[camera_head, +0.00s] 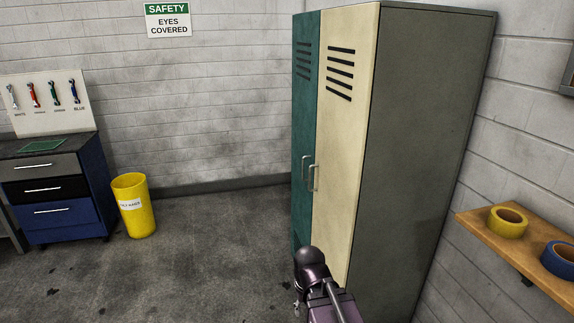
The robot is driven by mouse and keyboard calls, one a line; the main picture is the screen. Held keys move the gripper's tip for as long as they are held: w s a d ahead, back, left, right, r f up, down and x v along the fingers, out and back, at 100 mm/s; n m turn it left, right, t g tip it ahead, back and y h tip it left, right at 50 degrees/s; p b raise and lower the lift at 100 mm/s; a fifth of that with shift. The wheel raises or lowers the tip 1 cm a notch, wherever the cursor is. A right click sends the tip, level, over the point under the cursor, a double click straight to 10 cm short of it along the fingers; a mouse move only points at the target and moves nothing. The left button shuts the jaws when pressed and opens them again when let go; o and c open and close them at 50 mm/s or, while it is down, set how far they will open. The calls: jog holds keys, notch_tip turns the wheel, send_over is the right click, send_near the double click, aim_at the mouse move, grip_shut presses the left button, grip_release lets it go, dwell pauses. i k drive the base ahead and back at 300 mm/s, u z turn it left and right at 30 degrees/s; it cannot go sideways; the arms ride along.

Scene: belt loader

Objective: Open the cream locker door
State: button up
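The cream locker door (344,120) is the right of two doors on a tall grey locker (420,150), in the middle of the view. It looks shut, flush with the teal door (304,110) to its left. It has dark vent slots near the top and a pale upright bar handle (313,178) at its left edge. My dark purple arm rises from the bottom of the view and covers the door's lower left part. Only small metallic bits show at the arm's left side, so my gripper's fingers cannot be made out. Nothing of mine visibly touches the handle.
A wooden shelf (520,252) on the right wall holds a yellow tape roll (507,223) and a blue one (560,259). A yellow bin (134,208) and a blue drawer cabinet (60,190) stand at left. The floor between bin and locker is clear.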

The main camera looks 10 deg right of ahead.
aim_at(349, 37)
jog(key=u, duration=0.05)
jog(key=i, duration=1.45)
